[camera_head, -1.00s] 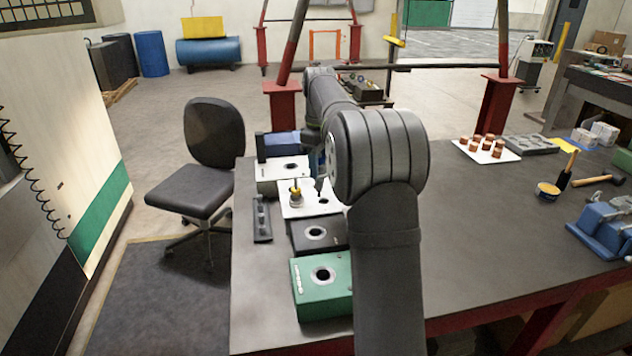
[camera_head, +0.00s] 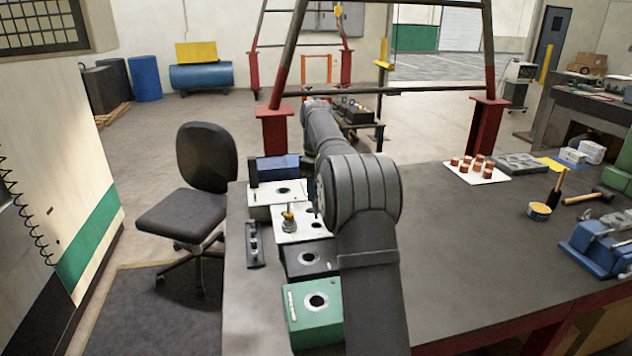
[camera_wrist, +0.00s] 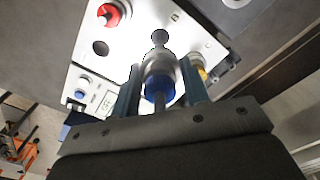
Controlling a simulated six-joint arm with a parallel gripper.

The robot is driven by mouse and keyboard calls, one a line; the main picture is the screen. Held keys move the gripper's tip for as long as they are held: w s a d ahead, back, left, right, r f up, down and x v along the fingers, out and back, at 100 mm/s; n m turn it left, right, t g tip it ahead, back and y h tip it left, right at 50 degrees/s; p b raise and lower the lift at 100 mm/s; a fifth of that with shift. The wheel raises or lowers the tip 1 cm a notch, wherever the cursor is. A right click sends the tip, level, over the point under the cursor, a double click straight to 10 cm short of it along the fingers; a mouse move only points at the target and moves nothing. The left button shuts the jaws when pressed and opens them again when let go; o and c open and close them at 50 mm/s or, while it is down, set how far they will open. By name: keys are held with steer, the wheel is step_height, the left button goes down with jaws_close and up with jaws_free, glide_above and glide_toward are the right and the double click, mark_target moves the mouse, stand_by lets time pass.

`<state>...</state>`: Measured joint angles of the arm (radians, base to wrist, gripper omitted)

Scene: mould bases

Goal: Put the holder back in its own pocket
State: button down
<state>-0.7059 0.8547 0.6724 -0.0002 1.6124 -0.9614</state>
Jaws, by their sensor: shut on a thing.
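In the wrist view my gripper (camera_wrist: 162,90) is shut on a holder (camera_wrist: 160,86) with a blue ring and a metallic body. The holder is over the white mould base (camera_wrist: 135,30). A dark round pocket (camera_wrist: 160,37) lies just beyond it; I cannot tell whether they touch. Another empty pocket (camera_wrist: 100,48) is to the left. A red-topped holder (camera_wrist: 110,14) and a yellow-ringed holder (camera_wrist: 197,68) sit in this base. In the head view the white base (camera_head: 284,236) carries the yellow holder (camera_head: 289,221); my arm hides the gripper and held holder.
A black base (camera_head: 306,262) and a green base (camera_head: 314,315) stand in front. Another white base (camera_head: 277,195) and a blue block (camera_head: 278,169) stand behind. A dark rack (camera_head: 254,245) is to the left.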

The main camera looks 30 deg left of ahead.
mark_target(316, 213)
steer(key=shift+f, duration=4.35)
steer(key=c, duration=0.7)
jaws_free()
step_height(316, 213, up, 17)
steer(key=shift+r, duration=0.2)
steer(key=shift+f, duration=0.15)
step_height(316, 213, down, 17)
steer(key=shift+f, duration=0.15)
steer(key=shift+r, duration=0.2)
